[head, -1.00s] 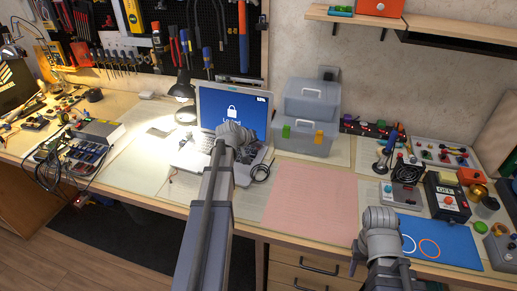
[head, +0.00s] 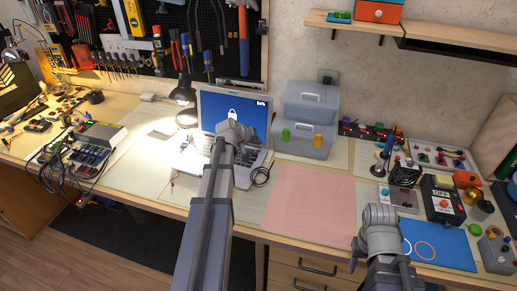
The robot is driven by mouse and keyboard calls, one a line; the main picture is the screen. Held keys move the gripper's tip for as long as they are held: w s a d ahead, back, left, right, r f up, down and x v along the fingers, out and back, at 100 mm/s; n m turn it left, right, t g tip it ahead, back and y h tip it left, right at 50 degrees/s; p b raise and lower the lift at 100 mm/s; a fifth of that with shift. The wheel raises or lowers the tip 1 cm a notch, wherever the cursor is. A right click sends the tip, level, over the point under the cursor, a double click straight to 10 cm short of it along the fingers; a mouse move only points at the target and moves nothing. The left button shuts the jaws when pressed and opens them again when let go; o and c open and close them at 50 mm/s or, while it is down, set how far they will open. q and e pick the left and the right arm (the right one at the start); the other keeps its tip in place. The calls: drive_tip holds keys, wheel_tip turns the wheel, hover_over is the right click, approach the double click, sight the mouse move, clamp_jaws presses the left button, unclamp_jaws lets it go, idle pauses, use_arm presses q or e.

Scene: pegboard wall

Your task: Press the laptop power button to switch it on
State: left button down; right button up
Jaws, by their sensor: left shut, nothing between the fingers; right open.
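The silver laptop (head: 243,178) stands open on the bench. Its screen (head: 215,108) is lit blue with a white padlock, its lower part covered by my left arm. My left gripper (head: 234,134) is in front of the screen, over the keyboard area; it is shut with nothing in it. Its fingertips are mostly hidden behind its wrist, so I cannot tell whether it touches the laptop. I cannot make out the power button. My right gripper (head: 380,218) is open and empty, low over the bench's front, beside the blue mat.
A lit desk lamp (head: 182,95) stands close left of the laptop, and grey toolboxes (head: 304,140) stand to its right. The pink mat (head: 310,200) is clear. Devices crowd the right end.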

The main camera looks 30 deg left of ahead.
wheel_tip(320, 180, up, 5)
drive_tip(key=p, duration=0.3)
drive_tip(key=shift+f+p, duration=0.2)
drive_tip(key=shift+p, duration=0.15)
